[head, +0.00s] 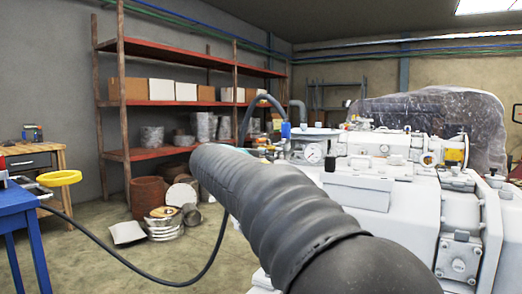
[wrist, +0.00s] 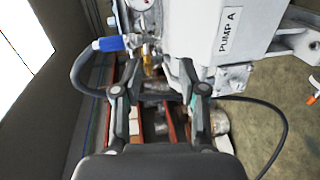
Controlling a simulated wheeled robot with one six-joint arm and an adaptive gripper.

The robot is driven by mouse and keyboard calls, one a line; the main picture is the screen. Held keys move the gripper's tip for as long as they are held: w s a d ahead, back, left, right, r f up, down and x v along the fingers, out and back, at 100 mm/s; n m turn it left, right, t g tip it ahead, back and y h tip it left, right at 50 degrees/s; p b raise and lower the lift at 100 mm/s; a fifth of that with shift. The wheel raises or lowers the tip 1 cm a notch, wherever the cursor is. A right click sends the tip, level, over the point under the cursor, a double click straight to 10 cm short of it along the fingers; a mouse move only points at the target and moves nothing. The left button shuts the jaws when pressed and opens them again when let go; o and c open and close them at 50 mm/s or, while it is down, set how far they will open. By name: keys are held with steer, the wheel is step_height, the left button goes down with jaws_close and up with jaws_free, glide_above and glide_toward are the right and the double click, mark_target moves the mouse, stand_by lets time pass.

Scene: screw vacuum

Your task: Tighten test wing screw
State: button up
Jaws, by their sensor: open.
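My gripper (wrist: 160,89) is open in the wrist view, its two dark fingers spread with nothing between them. Beyond the fingertips is the white vacuum pump (wrist: 196,18), which carries a "PUMP A" label (wrist: 229,33). A small brass-coloured fitting (wrist: 148,60) and a blue cylindrical part (wrist: 110,43) sit on the pump's side. I cannot make out which part is the test wing screw. The pump also stands at the right in the head view (head: 355,194), with a round gauge (head: 313,153) and a small blue part (head: 285,130).
A rusty shelf (head: 180,45) with boxes stands behind. Drums and metal parts lie on the floor (head: 100,262). A black cable (head: 160,284) crosses the floor. A plastic-covered object (head: 440,110) stands behind the pump.

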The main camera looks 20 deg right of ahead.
steer(key=n+t+h, duration=0.1)
steer(key=h, duration=0.1)
glide_toward(279, 144)
steer(key=v, duration=0.3)
steer(key=p+x, duration=0.2)
steer(key=x, duration=1.1)
steer(key=shift+w+d, duration=0.2)
steer(key=shift+w, duration=0.05)
jaws_close()
